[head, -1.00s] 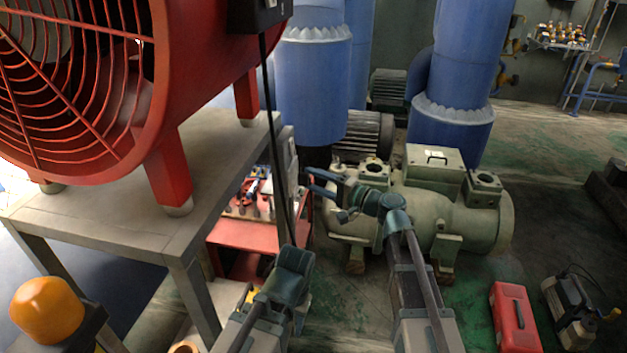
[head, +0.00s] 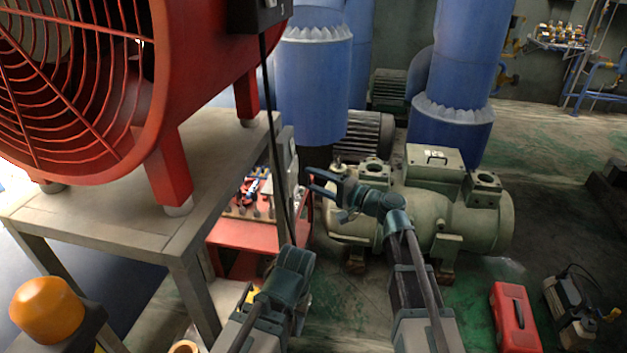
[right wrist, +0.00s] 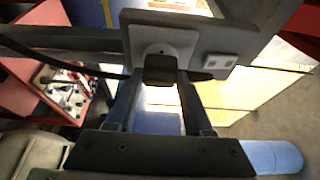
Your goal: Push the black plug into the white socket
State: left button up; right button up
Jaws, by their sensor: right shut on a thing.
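In the right wrist view, the white socket (right wrist: 160,42) is a plate on a grey bracket. The black plug (right wrist: 160,68) is between the fingertips of my right gripper (right wrist: 161,82), which is shut on it. The plug overlaps the lower part of the socket plate; I cannot tell whether a gap is left between them. In the head view, my right gripper (head: 312,180) points left toward the grey panel by the metal table; plug and socket cannot be made out there. My left arm's end (head: 290,272) is lower, near the hanging cable; its fingers are hidden.
A large red fan (head: 90,80) stands on a grey table (head: 120,215). A black cable (head: 274,130) hangs from the fan's box. A red cart (head: 245,232) with tools is behind. A green compressor (head: 440,215) stands behind my right arm. A red toolbox (head: 515,318) is at lower right.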

jog(key=shift+w+a, duration=0.15)
jog(key=shift+a, duration=0.35)
jog(key=o, duration=1.4)
jog(key=shift+c, duration=0.2)
jog(key=v, duration=1.3)
jog(key=shift+s+d, duration=0.25)
jog(key=shift+d, duration=0.1)
